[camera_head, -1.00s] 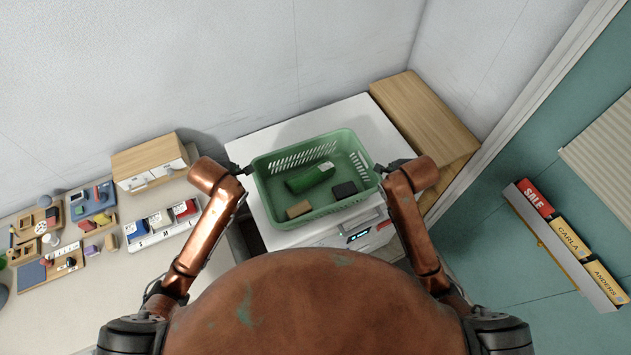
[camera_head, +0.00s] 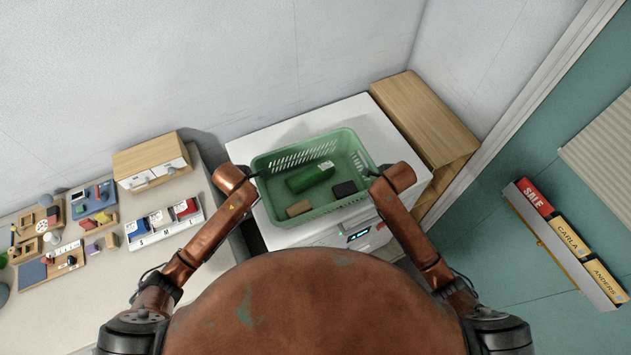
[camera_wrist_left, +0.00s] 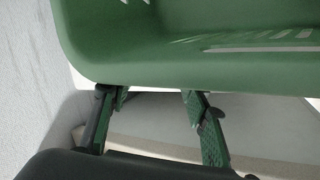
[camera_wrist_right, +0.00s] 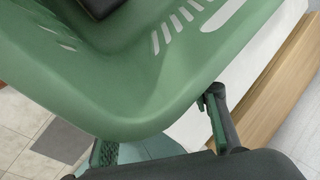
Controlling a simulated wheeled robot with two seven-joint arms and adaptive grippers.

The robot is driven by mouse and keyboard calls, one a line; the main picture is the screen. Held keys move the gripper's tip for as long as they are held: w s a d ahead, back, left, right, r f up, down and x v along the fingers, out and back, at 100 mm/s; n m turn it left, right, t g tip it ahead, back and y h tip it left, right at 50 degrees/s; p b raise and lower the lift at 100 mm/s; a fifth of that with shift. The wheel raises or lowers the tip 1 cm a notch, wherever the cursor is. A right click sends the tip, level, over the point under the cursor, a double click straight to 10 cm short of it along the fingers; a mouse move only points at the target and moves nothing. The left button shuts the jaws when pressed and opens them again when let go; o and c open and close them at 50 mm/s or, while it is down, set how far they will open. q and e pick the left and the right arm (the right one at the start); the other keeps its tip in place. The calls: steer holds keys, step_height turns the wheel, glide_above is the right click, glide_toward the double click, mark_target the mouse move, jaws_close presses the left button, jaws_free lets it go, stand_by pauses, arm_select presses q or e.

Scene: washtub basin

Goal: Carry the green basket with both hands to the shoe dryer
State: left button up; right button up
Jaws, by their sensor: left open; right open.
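The green basket (camera_head: 318,205) stands on top of a white appliance with a small display, and holds a green item (camera_head: 311,177), a black block (camera_head: 345,189) and a tan block (camera_head: 299,208). My left gripper (camera_head: 255,172) is at the basket's left side. In the left wrist view its open fingers (camera_wrist_left: 155,115) lie at the basket's edge (camera_wrist_left: 130,60). My right gripper (camera_head: 372,173) is at the basket's right side. In the right wrist view its open fingers (camera_wrist_right: 160,130) lie at the basket's edge (camera_wrist_right: 130,105). I cannot tell whether the fingers touch the basket.
The white appliance (camera_head: 255,143) has free top behind the basket. A wooden cabinet (camera_head: 425,112) stands right of it. At left, a counter (camera_head: 105,265) bears a small wooden drawer box (camera_head: 150,155) and trays of small items. A boxed shelf (camera_head: 565,245) is far right.

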arm_select(q)
steer(key=shift+d, duration=0.25)
arm_select(e)
steer(key=shift+a, duration=0.25)
